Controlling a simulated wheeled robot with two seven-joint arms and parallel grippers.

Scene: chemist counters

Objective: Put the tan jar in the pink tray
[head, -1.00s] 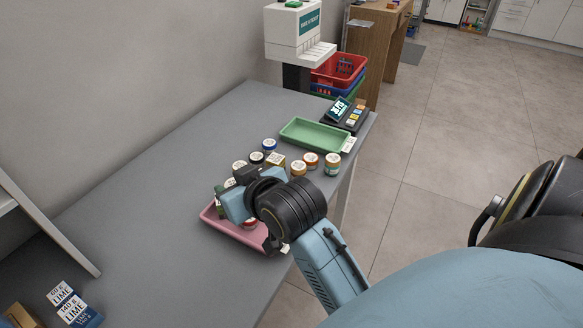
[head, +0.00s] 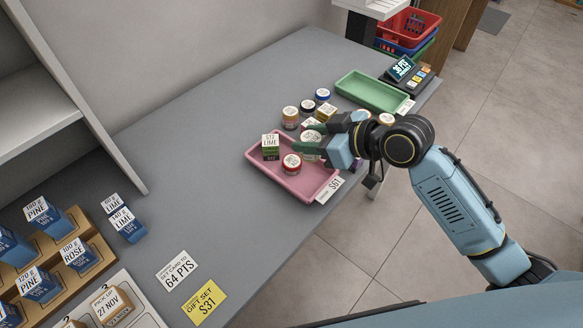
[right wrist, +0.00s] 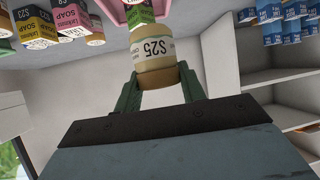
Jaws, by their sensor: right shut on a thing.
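The tan jar (right wrist: 159,78) has a cream label reading S25 and sits between the green fingers of my right gripper (right wrist: 160,88) in the right wrist view. In the head view my right gripper (head: 314,143) is shut on the jar (head: 311,137), at the far right side of the pink tray (head: 316,180). The fingers partly hide the jar there, and I cannot tell its height above the tray. My left gripper is out of view.
Several jars, such as one with a blue lid (head: 322,95), stand behind the pink tray. A green tray (head: 372,92) and a card terminal (head: 403,70) are farther back. Blue boxes (head: 127,224) and cards (head: 178,268) lie at the near left. The middle counter is clear.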

